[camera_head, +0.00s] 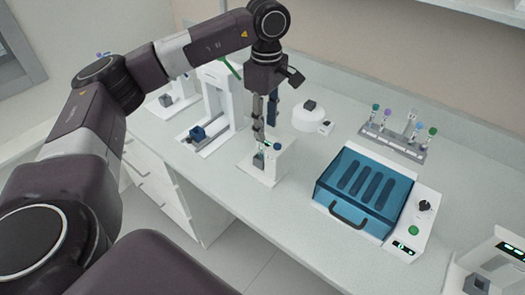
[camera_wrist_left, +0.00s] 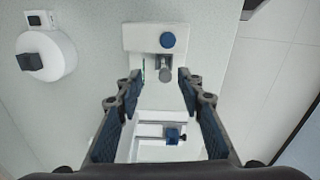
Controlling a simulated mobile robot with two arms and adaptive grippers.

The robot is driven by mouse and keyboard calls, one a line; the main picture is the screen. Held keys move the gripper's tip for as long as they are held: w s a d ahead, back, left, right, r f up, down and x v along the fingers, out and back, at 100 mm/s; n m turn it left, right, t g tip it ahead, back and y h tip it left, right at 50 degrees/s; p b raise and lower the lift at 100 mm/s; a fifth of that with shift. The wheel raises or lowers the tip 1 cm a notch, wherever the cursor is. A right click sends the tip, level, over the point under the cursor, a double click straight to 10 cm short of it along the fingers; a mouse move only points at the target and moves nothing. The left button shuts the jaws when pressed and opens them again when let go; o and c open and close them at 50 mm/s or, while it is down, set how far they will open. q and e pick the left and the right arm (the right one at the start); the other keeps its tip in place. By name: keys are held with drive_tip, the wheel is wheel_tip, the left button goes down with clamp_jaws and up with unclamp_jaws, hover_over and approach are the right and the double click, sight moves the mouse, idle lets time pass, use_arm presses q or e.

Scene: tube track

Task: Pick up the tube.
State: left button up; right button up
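My left gripper (camera_head: 265,128) points down over a small white device (camera_head: 265,163) on the bench. In the left wrist view its fingers (camera_wrist_left: 160,78) are apart, with nothing gripped between them. That view shows the white device (camera_wrist_left: 140,37) at the fingertips, with a round blue part (camera_wrist_left: 167,40) and a small grey rounded piece (camera_wrist_left: 166,75), possibly the tube. Several capped tubes stand in a grey rack (camera_head: 392,143) at the back right, such as a green-capped tube (camera_head: 375,107) and a purple-capped tube (camera_head: 387,113). My right gripper is not in view.
A blue-lidded box (camera_head: 345,211) with a handle stands right of the gripper. A round white device (camera_head: 309,117) is behind it, and a taller white stand (camera_head: 219,95) is to its left. Another device (camera_head: 487,270) stands at the lower right. Bench between the box and the rack is narrow.

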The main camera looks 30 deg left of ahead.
sight(261, 153)
use_arm(q)
drive_tip(key=f, duration=0.1)
drive_tip(key=f+p, duration=0.1)
drive_tip(key=f, duration=0.1)
drive_tip(key=s+a+f+p, duration=0.1)
drive_tip(key=f, duration=0.1)
drive_tip(key=shift+f, duration=0.2)
drive_tip(key=shift+w+f, duration=0.1)
drive_tip(key=shift+f, duration=0.25)
drive_tip(key=shift+c, duration=0.4)
drive_tip(key=c, duration=0.9)
